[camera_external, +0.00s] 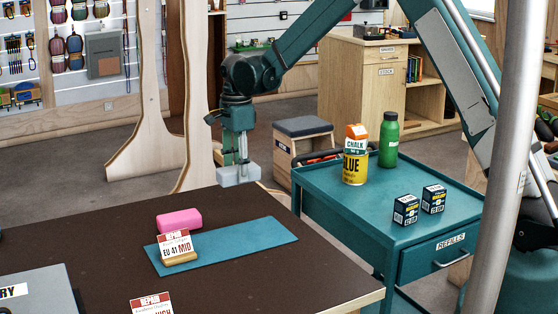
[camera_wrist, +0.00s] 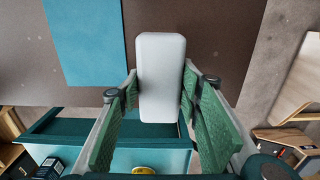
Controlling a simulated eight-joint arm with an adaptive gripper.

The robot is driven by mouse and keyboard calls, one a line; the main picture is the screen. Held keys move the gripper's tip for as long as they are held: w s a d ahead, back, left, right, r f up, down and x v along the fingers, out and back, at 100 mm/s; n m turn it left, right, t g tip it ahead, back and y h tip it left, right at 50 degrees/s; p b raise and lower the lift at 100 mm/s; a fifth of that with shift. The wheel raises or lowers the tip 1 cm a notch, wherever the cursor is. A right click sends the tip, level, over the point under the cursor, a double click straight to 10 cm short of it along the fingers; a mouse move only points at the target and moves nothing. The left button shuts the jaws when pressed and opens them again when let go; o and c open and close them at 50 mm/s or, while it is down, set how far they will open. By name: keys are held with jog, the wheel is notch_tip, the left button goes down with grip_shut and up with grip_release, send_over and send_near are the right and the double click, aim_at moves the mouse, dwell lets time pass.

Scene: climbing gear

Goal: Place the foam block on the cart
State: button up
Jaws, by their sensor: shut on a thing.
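My gripper (camera_external: 238,160) is shut on a light grey block (camera_external: 239,177), which looks like the foam block. It holds the block above the far right part of the dark table, near its back edge. In the wrist view the block (camera_wrist: 161,75) sits between the two green fingers, its long side pointing away from the camera. The teal cart (camera_external: 345,205) stands to the right of the table, apart from the block. In the wrist view its top (camera_wrist: 70,128) shows below the block.
The cart top carries a yellow glue tin (camera_external: 355,169), a chalk container (camera_external: 357,138), a green bottle (camera_external: 389,140) and two dark boxes (camera_external: 405,210) (camera_external: 433,199). Its front left top is bare.

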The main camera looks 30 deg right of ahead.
jog(key=shift+r, duration=0.1)
notch_tip(320, 180, up, 15)
jog(key=d, duration=0.1)
jog(key=s+d+m, duration=0.2)
jog(key=s+d, duration=0.1)
jog(key=d, duration=1.2)
jog(key=s+d+m, duration=0.2)
jog(key=s+d, duration=0.1)
jog(key=d, duration=1.2)
jog(key=s+d+m, duration=0.2)
jog(key=s+d, duration=0.7)
jog(key=d, duration=0.4)
jog(key=s+d+m, duration=0.3)
jog(key=s+d, duration=0.6)
jog(key=d, duration=0.4)
notch_tip(320, 180, down, 11)
jog(key=shift+w+a+p, duration=0.25)
jog(key=shift+p, duration=0.05)
